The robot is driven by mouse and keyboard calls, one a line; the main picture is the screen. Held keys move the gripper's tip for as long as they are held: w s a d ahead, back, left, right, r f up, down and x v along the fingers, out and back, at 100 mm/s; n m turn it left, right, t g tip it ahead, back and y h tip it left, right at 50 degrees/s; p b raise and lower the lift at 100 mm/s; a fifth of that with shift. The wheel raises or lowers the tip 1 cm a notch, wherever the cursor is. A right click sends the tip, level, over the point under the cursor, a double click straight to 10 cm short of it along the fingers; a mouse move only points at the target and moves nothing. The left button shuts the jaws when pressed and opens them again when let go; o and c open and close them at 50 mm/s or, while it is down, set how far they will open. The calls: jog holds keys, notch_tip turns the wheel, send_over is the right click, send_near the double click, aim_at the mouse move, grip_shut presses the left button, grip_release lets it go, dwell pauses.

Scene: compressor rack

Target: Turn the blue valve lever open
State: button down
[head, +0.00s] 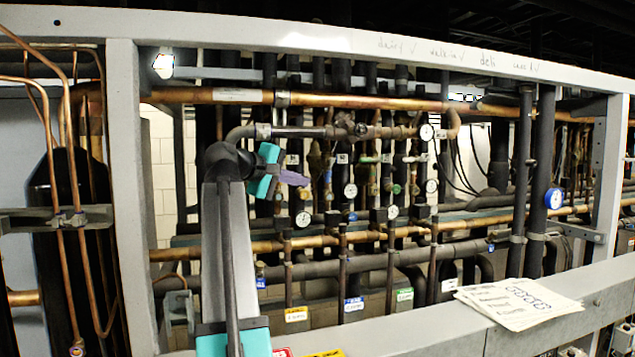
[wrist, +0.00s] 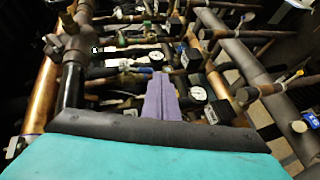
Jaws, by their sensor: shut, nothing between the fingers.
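My gripper (head: 303,180) is in the middle left of the head view, at the end of my raised arm, with its purple fingers pointing right toward the row of valves and gauges. In the wrist view the purple fingers (wrist: 162,82) lie together, shut and empty, in front of the pipes. A small blue part (head: 328,177) shows on the vertical pipes just right of the fingertips in the head view. A bluish part (wrist: 156,54) also shows beyond the fingertips in the wrist view. Both are too small to tell surely as the valve lever or its position.
A grey frame post (head: 130,200) stands left, and a grey beam (head: 420,328) crosses the front with papers (head: 518,303) on it. Copper and dark pipes fill the rack. A dial gauge (wrist: 198,93) sits right of the fingers in the wrist view.

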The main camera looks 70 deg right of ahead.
aim_at(330, 171)
jog(key=shift+n+t+h, duration=0.3)
jog(key=shift+n+h, duration=0.2)
jog(key=w+d+r, duration=0.1)
jog(key=w+d+r+b, duration=0.1)
jog(key=shift+w+d+r, duration=0.1)
jog(key=shift+w+r, duration=0.05)
jog(key=shift+w, duration=0.15)
jog(key=shift+s+d, duration=0.1)
jog(key=p+x, duration=0.3)
jog(key=x, duration=0.7)
jog(key=shift+s, duration=0.1)
